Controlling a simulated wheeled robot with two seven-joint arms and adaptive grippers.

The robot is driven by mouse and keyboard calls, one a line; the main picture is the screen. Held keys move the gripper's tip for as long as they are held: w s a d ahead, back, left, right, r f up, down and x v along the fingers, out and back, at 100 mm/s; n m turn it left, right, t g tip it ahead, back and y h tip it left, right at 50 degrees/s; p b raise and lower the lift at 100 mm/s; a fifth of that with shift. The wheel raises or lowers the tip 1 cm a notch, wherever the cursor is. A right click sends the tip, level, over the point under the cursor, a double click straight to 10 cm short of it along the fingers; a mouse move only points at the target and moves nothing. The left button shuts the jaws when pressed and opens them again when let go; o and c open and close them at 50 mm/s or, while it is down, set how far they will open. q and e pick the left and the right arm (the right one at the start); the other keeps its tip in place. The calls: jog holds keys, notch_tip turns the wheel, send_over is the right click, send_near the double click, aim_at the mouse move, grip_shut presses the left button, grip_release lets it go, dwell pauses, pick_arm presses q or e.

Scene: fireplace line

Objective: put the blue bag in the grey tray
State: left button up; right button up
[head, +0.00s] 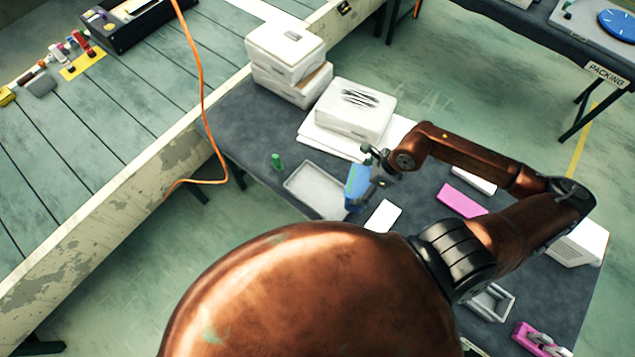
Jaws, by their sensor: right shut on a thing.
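The blue bag (357,188) is in my right gripper (374,168), which is shut on it. The bag hangs by the right edge of the grey tray (312,188), overlapping that edge in the picture; I cannot tell its height above the table. The tray is shallow and looks empty where it shows. It lies on the dark grey table (240,125). My left gripper is not in view.
White boxes (355,108) stand behind the tray, and a small green item (276,162) is at its left. A white card (383,217) and a pink block (461,200) lie to the right. An orange cable (203,100) hangs at the left, by the conveyor (110,130).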

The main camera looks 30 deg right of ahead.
aim_at(351, 177)
jog(key=w+a, duration=0.1)
jog(key=w+a+f+p, duration=0.1)
jog(key=w, duration=0.1)
jog(key=shift+w+a+f, duration=0.1)
jog(key=shift+w+a, duration=0.15)
jog(key=shift+w, duration=0.05)
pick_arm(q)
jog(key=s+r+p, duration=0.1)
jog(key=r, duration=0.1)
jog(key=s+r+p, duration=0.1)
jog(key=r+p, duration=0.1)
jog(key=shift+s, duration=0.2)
pick_arm(e)
jog(key=w+a+f, duration=0.4)
jog(key=w+f, duration=0.4)
jog(key=f, duration=0.3)
jog(key=shift+a+f, duration=0.15)
jog(key=shift+f, duration=0.05)
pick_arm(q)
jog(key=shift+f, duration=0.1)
pick_arm(e)
jog(key=shift+f, duration=0.1)
jog(key=o, duration=1)
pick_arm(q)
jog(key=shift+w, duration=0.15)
pick_arm(e)
jog(key=o, duration=0.3)
